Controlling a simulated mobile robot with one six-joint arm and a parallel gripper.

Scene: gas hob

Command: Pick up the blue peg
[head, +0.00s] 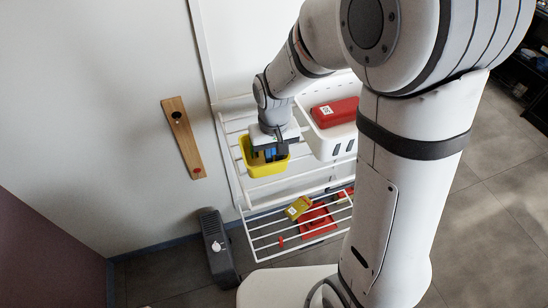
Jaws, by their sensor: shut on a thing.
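My gripper (270,155) points down into a yellow bin (265,170) that hangs on a white wire rack by the wall. It is shut on a small blue thing, which I take to be the blue peg (271,152). The peg shows between the dark fingers, at the level of the bin's opening. Its lower end and the inside of the bin are mostly hidden by my gripper and the bin wall. I cannot tell if the peg touches the bin.
A white basket (322,146) with a red box (336,111) sits close right of the yellow bin. The lower wire shelf (262,243) holds a yellow box (298,207) and red items. A wooden board (183,140) is on the wall; a dark grey unit (219,250) stands below.

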